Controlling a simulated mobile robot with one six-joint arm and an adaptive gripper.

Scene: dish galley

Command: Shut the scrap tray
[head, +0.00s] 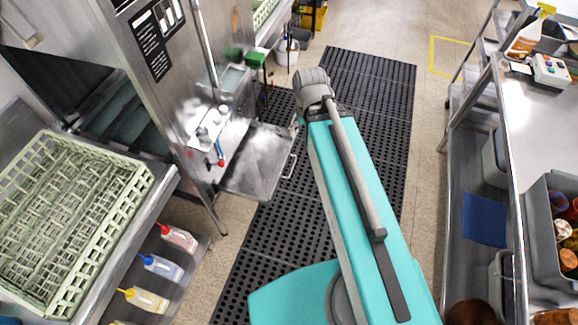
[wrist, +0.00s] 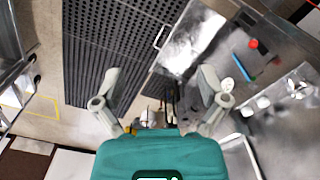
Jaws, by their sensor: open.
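The scrap tray (head: 258,160) is a shallow metal tray standing out from the lower front of the steel dish machine (head: 180,90), over the floor mat. Its bar handle (head: 290,166) is on the side facing my arm. In the wrist view, the tray (wrist: 190,42) lies beyond my fingers, up and to the right, with its handle (wrist: 160,37) on its left edge. My gripper (wrist: 160,78) is open, with nothing between its fingers, and apart from the handle. In the head view my wrist is just beyond the tray's outer side, and the fingers are mostly hidden.
A black perforated mat (head: 375,85) covers the aisle. A green dish rack (head: 70,215) sits on the left counter, above a shelf of squeeze bottles (head: 160,266). A steel cart (head: 520,140) stands on the right with a grey bin (head: 541,235). Buckets (head: 287,52) stand at the back.

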